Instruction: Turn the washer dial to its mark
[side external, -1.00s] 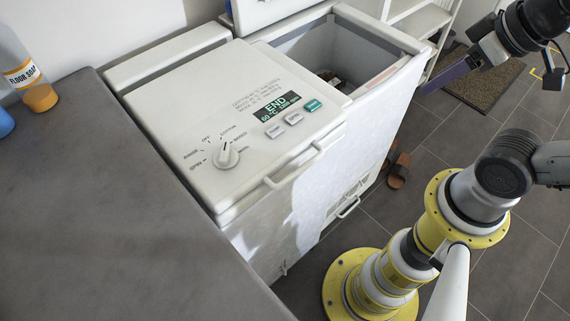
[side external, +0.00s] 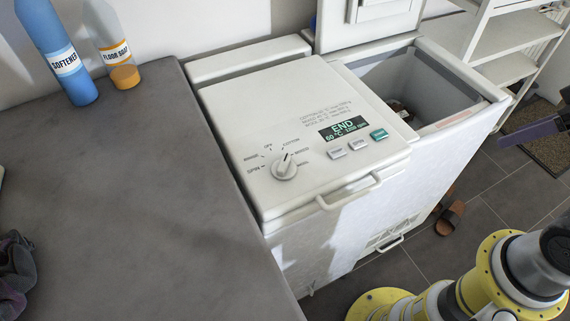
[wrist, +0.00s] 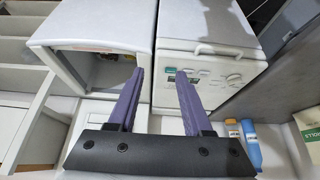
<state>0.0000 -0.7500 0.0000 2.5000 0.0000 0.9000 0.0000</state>
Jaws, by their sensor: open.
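The washer (side external: 232,104) is the closed white top-loader beside the counter; it also shows in the wrist view (wrist: 212,26). Its white round dial (side external: 285,168) sits on the top panel near the front left, ringed by printed programme labels. The dial's pointer line is aimed up and slightly right, roughly between the cotton and mixed labels. I cannot pick out a separate target mark. My gripper (wrist: 162,71) has its two purple fingers apart with nothing between them. In the side view one purple finger (side external: 532,135) shows at the right edge, well away from the dial.
A front handle (side external: 350,193) sticks out below the panel. A softener bottle (side external: 68,62) and floor soap bottle (side external: 122,62) stand on the grey counter (side external: 130,190).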

